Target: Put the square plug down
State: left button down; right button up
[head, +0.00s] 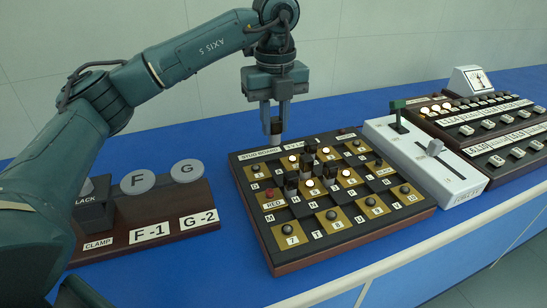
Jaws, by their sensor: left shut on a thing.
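My left gripper (275,118) points straight down over the far left edge of the checkered board (330,262). The fingers hide part of the plug. The plug looks held upright, close to the board's back edge; I cannot tell whether it touches the board. The board has black and gold squares with numbered studs. Several dark upright plugs (291,184) stand in its middle, and some studs are lit white. My right gripper is not in view.
Left of the board is a brown stand (150,213) with round discs marked F and G (186,170). Right of it stands a white slider box (440,178) with a green-topped lever. Further right are switch panels (490,133) and a dial meter (471,80). Blue bench top shows between them.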

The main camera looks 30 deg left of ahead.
aim_at(275, 142)
pick_arm(q)
notch_tip(275, 142, down, 3)
jog(key=shift+r, duration=0.1)
jog(key=shift+f, duration=2.05)
jog(key=shift+f+b, duration=0.2)
jog(key=shift+b, duration=0.1)
jog(key=c, duration=1.3)
grip_release()
jog(key=shift+o, duration=0.2)
jog(key=shift+r, duration=0.1)
